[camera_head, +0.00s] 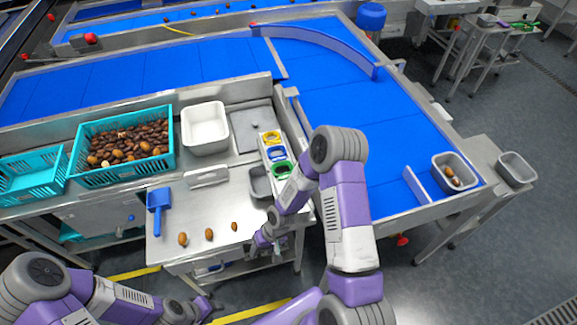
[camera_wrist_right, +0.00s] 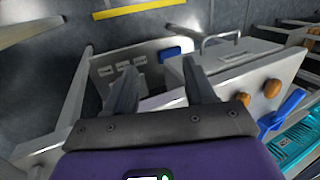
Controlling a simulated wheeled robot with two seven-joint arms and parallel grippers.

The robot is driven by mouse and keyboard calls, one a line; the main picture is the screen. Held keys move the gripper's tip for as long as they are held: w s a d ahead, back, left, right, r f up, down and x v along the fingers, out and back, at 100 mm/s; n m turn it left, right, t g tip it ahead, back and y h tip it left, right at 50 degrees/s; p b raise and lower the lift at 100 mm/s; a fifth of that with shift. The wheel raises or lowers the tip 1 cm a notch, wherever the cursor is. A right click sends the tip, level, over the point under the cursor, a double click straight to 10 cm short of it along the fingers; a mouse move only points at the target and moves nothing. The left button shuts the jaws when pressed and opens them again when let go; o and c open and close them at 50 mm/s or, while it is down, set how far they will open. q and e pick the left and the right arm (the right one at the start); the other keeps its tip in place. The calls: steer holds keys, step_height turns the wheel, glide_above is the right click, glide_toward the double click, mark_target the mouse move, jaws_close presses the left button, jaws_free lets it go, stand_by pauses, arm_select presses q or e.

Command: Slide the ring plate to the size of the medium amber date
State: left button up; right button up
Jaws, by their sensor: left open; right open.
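The ring plate (camera_head: 264,147) is a pale strip with yellow, blue and green rings, at the right side of the steel table; my right arm passes close to its near end. Three amber dates lie in a row near the table's front edge: a left one (camera_head: 183,239), a middle one (camera_head: 209,234) and a smaller right one (camera_head: 234,226). Two brown dates (camera_wrist_right: 243,99) also show in the right wrist view. My right gripper (camera_wrist_right: 160,88) is open and empty, near the table's front right corner. My left gripper (camera_head: 208,306) is low in front of the table, small and partly hidden.
A blue scoop (camera_head: 158,200) lies left of the dates. A teal crate (camera_head: 79,178) of dates and a white tub (camera_head: 205,128) stand behind. A grey tub (camera_head: 258,181) sits beside the ring plate. Blue conveyors run beyond. The table's middle is clear.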

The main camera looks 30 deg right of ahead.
steer(key=w+d+r+h+p, duration=0.1)
steer(key=w+d+r+p, duration=0.2)
steer(key=d+r, duration=0.3)
steer(key=w+d+r+h+p, duration=0.2)
steer(key=w+d+r, duration=0.3)
steer(key=w+d, duration=0.1)
steer(key=w+d+r+h+p, duration=0.1)
steer(key=w+d+r+p, duration=0.2)
steer(key=d+r, duration=0.3)
steer(key=shift+w+r+m+p, duration=0.3)
steer(key=shift+w+r, duration=0.05)
steer(key=shift+w, duration=0.3)
steer(key=shift+f+p, duration=0.35)
steer(key=shift+f, duration=3.25)
jaws_close()
